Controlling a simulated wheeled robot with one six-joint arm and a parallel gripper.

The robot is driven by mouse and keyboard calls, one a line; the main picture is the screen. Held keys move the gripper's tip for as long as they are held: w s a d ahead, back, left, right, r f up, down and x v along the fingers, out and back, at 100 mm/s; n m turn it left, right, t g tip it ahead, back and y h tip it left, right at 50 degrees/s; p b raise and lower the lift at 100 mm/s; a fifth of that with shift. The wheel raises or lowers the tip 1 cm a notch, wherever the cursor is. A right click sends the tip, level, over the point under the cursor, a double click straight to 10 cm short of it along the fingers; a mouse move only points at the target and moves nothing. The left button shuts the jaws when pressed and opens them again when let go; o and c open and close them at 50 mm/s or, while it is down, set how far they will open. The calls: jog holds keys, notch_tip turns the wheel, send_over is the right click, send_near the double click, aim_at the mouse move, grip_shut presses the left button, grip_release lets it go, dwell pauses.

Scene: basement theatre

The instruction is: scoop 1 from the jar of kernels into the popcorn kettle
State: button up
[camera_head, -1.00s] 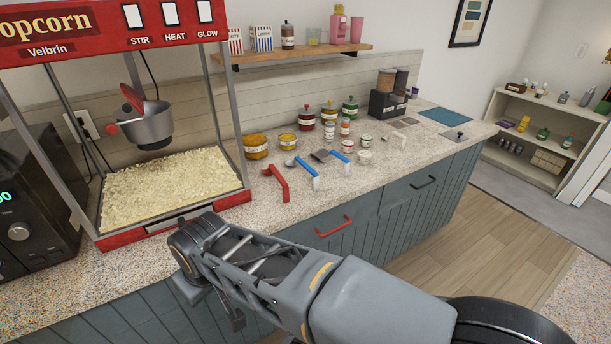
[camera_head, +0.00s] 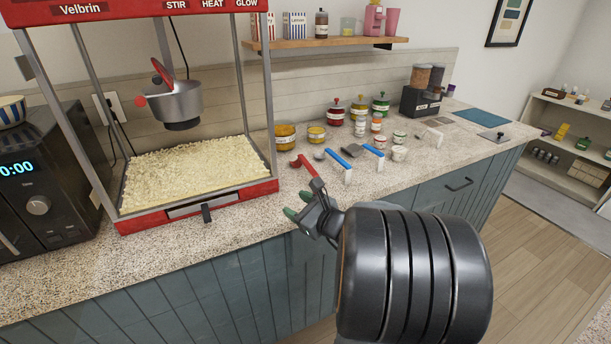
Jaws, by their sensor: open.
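The steel popcorn kettle (camera_head: 175,103) hangs inside the red popcorn machine, with its red-edged lid raised. Two yellow jars, a larger one (camera_head: 285,136) and a smaller one (camera_head: 317,135), stand on the counter right of the machine; their labels are too small to read, so I cannot tell which holds kernels. A red-handled scoop (camera_head: 309,172) lies in front of them. Two blue-handled tools, one (camera_head: 339,159) and another (camera_head: 372,150), lie to its right. My gripper (camera_head: 299,205) is open and empty at the counter's front edge, just below the red handle; contact is unclear.
Popped corn (camera_head: 190,171) fills the machine's floor. A black microwave (camera_head: 35,180) stands at the left. Red and green lidded jars, small pots and a dispenser (camera_head: 422,92) stand along the back right. A wall shelf (camera_head: 310,43) hangs above. The counter's front strip is clear.

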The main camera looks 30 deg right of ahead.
jog(key=s+d+f+m+t+h, duration=0.2)
jog(key=d+m+h, duration=0.55)
jog(key=d, duration=0.25)
send_near(313, 171)
jog(key=w, duration=0.2)
jog(key=w+d, duration=0.1)
jog(key=shift+w+d+f+m+b, duration=0.1)
jog(key=shift+w+f+m+b, duration=0.05)
jog(key=shift+f+m+b, duration=0.2)
jog(key=shift+p+x, duration=0.45)
jog(key=shift+x, duration=2.9)
grip_shut()
